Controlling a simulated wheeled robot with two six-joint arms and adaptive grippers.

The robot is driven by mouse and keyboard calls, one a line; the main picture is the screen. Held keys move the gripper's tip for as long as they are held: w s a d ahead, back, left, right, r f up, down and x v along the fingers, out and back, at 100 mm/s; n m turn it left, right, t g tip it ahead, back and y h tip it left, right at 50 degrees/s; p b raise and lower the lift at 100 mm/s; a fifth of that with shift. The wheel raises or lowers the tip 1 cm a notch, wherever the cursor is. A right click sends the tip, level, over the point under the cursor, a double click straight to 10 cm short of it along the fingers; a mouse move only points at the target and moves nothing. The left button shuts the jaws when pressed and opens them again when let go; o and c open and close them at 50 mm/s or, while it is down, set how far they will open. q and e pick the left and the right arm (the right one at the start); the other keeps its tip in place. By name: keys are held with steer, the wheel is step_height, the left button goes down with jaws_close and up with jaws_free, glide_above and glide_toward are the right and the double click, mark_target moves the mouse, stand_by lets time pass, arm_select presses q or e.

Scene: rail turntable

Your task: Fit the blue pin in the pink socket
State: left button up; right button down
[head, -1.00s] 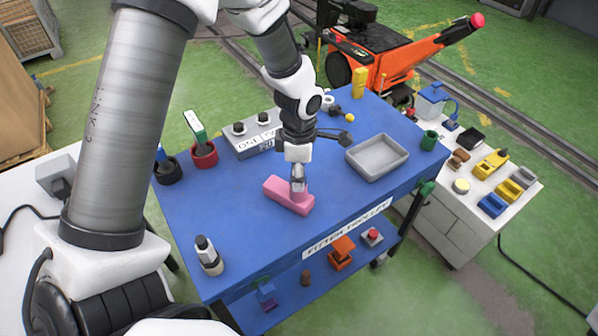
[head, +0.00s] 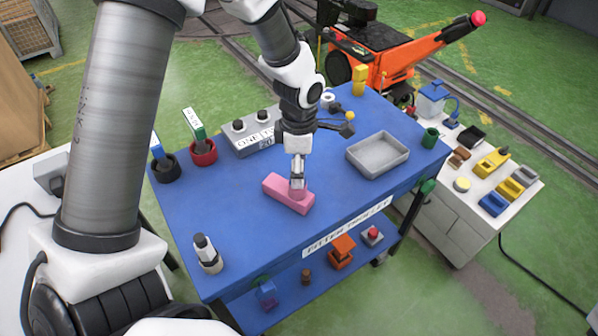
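The pink socket block (head: 280,191) lies on the blue table top, near its middle front. My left gripper (head: 298,186) points straight down over the block's right half, its fingertips at or just above the block's top. The fingers look close together, but they are too small to show a gap or a grip. No blue pin can be made out; anything between the fingers or in the socket is hidden. My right gripper is not in view.
A grey tray (head: 378,163) lies to the right of the block. Behind are a grey box with knobs (head: 251,140), a red cup (head: 203,153) and a black cup (head: 167,174). A black-and-white cylinder (head: 207,252) stands front left. Blue table (head: 235,205) is clear around the block.

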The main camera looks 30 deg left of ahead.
arm_select(q)
step_height(320, 180, up, 10)
steer(key=shift+s+f, duration=0.1)
steer(key=shift+f, duration=0.05)
steer(key=shift+f, duration=0.1)
stand_by(0.6)
